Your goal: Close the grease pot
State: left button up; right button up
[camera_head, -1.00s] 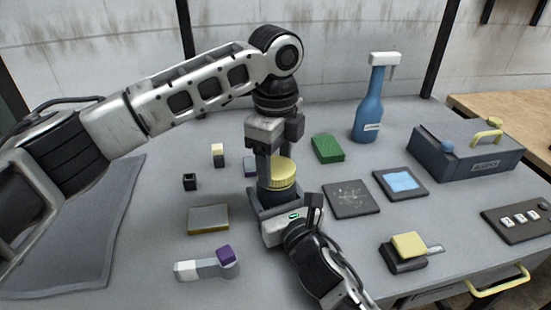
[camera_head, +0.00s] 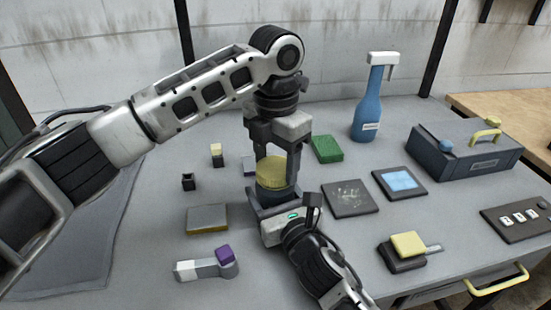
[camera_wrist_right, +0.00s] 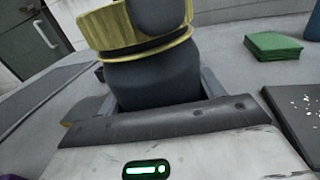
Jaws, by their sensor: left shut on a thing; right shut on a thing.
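The pot's far side is hidden.
A sponge-like block (camera_head: 207,218) and a purple-ended tool (camera_head: 207,266) lie at left.

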pick_arm(q)
jog(key=o, duration=0.9)
jog(key=shift+o, duration=0.2)
jog(key=shift+r, duration=2.25)
